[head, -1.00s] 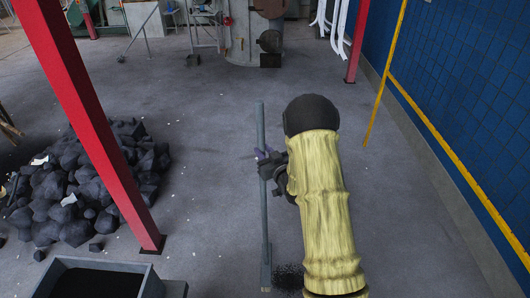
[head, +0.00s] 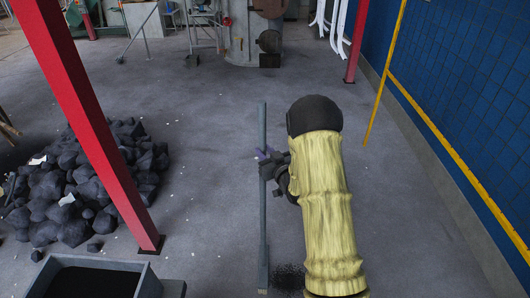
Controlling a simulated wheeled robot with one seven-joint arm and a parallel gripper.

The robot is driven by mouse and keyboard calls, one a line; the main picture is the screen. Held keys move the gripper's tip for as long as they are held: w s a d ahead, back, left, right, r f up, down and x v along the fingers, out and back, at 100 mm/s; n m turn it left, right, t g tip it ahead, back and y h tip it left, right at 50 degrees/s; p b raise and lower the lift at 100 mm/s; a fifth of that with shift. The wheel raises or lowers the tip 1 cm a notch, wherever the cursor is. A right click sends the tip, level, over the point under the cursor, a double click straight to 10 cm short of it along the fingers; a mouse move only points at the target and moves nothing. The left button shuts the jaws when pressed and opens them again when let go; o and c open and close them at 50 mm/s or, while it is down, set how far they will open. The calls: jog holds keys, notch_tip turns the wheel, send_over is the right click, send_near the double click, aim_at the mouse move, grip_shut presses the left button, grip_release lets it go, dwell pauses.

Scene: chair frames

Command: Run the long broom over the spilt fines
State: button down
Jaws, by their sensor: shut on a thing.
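The long broom (head: 262,225) is a grey pole standing near the middle of the head view, with its lower end at the floor near the bottom edge. My gripper (head: 264,166) is shut on the broom's shaft, partway along its length. The spilt fines (head: 290,277) are a dark speckled patch on the floor, just right of the broom's lower end. My yellow-sleeved arm hides part of the patch on its right.
A heap of black lumps (head: 75,190) lies at the left, behind a red post (head: 95,130). A dark open bin (head: 150,283) is at the bottom left. A blue wall (head: 455,90) with a yellow rail (head: 440,140) bounds the right. The floor beyond the broom is mostly clear.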

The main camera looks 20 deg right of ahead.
jog(key=shift+f+b, duration=2.05)
jog(key=shift+f, duration=0.25)
jog(key=w+a+b, duration=0.3)
jog(key=w+a, duration=0.1)
jog(key=a, duration=0.9)
jog(key=shift+a, duration=0.3)
jog(key=shift+r, duration=0.15)
jog(key=shift+s+d+r+p, duration=0.15)
jog(key=shift+s+d+r, duration=0.55)
jog(key=shift+d, duration=1.45)
jog(key=shift+s+d+r+p, duration=0.15)
jog(key=shift+s+d+r, duration=0.55)
jog(key=shift+d, duration=1.4)
jog(key=shift+s+d+r+p, duration=0.15)
jog(key=shift+s+d+r, duration=0.25)
jog(key=shift+d+r, duration=1.15)
jog(key=shift+s+d+f, duration=0.1)
jog(key=shift+d+f, duration=0.15)
jog(key=shift+d, duration=0.25)
jog(key=shift+s+d+f, duration=0.1)
jog(key=shift+d+f, duration=0.1)
jog(key=shift+d, duration=0.3)
jog(key=shift+s+d+f+b, duration=0.1)
jog(key=shift+b, duration=0.3)
